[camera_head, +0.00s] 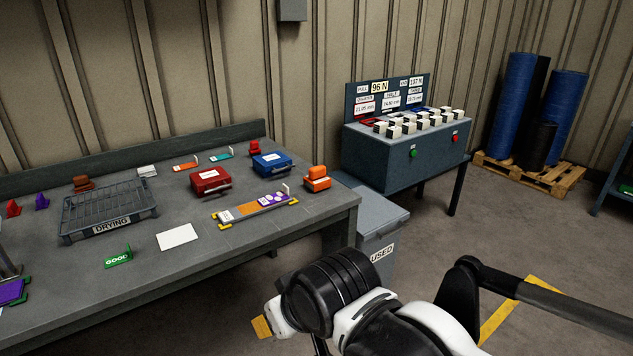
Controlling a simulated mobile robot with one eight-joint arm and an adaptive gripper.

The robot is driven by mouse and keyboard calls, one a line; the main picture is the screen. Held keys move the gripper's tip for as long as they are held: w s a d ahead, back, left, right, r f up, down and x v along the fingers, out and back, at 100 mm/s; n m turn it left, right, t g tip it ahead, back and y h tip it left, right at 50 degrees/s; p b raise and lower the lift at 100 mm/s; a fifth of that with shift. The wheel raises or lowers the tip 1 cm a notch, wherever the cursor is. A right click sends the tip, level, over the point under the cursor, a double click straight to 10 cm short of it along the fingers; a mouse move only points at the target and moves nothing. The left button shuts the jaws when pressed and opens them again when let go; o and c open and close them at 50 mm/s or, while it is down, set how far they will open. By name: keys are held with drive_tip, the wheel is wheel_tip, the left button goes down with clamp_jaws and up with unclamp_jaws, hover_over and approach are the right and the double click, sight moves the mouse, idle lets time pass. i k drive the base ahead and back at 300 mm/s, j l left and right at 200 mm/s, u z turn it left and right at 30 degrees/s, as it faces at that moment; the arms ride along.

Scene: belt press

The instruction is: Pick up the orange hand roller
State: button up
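An orange block-shaped thing with a rounded top (317,178), which looks like the orange hand roller, stands at the right end of the grey workbench (215,240), near its edge. Nothing covers it. My arm reaches in from the lower right, in front of the bench and below the orange roller, well apart from it.
On the bench, a yellow-ended strip fixture (251,209) lies left of the roller, with a red case (210,180) and a blue case (271,163) behind. A grey USED bin (378,225) stands right of the bench. A DRYING rack (108,208) is at left.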

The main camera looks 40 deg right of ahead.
sight(318, 177)
drive_tip(key=i+l, duration=0.25)
drive_tip(key=l, duration=0.2)
drive_tip(key=i+l, duration=0.25)
drive_tip(key=l, duration=0.2)
drive_tip(key=i+l, duration=0.3)
drive_tip(key=l, duration=0.15)
drive_tip(key=i+l, duration=0.25)
drive_tip(key=l, duration=0.2)
drive_tip(key=i+l, duration=0.25)
drive_tip(key=l, duration=0.2)
